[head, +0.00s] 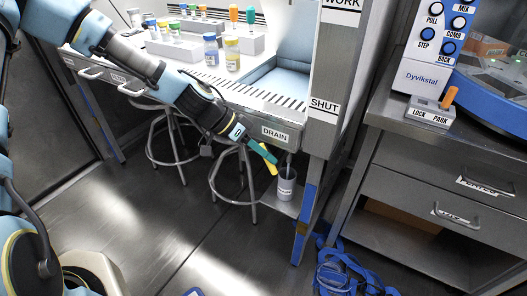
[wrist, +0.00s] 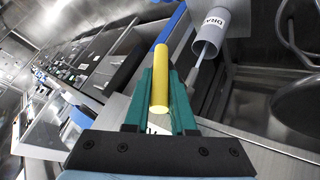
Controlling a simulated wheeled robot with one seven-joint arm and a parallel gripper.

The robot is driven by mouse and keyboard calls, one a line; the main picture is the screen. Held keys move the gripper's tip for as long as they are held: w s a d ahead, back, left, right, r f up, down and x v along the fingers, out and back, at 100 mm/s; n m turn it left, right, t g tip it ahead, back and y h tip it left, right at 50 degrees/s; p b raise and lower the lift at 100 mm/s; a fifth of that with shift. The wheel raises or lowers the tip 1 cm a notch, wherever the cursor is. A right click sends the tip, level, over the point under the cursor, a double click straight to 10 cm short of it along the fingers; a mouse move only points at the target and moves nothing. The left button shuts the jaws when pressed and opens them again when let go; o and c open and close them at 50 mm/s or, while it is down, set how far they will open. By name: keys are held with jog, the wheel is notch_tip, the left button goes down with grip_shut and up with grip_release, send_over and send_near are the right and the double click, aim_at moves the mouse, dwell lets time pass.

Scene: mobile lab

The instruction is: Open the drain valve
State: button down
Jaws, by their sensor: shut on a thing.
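The yellow drain valve handle (head: 271,168) sits below the DRAIN label (head: 275,134) on the front of the bench. My gripper (head: 264,153) has teal fingers and is shut on the handle. In the wrist view the yellow handle (wrist: 160,82) lies lengthwise between the two fingers of my gripper (wrist: 160,95). The valve body is mostly hidden. A grey cup (head: 286,184) with a label stands below the valve. The cup also shows in the wrist view (wrist: 208,30), with a thin pale tube (wrist: 198,62) pointing into it.
Stools (head: 233,182) stand under the bench, left of my gripper. A bench post (head: 308,205) marked SHUT higher up is close on the right. Blue tangled cable (head: 345,275) lies on the floor at the right. Bottles (head: 231,52) stand on the worktop.

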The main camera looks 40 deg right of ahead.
jog(key=shift+d+r+t, duration=0.1)
jog(key=shift+t, duration=0.2)
jog(key=c, duration=0.8)
grip_release()
jog(key=shift+s, duration=0.1)
jog(key=shift+o, duration=0.2)
jog(key=v, duration=1)
jog(key=shift+w+r, duration=0.2)
jog(key=shift+r, duration=0.1)
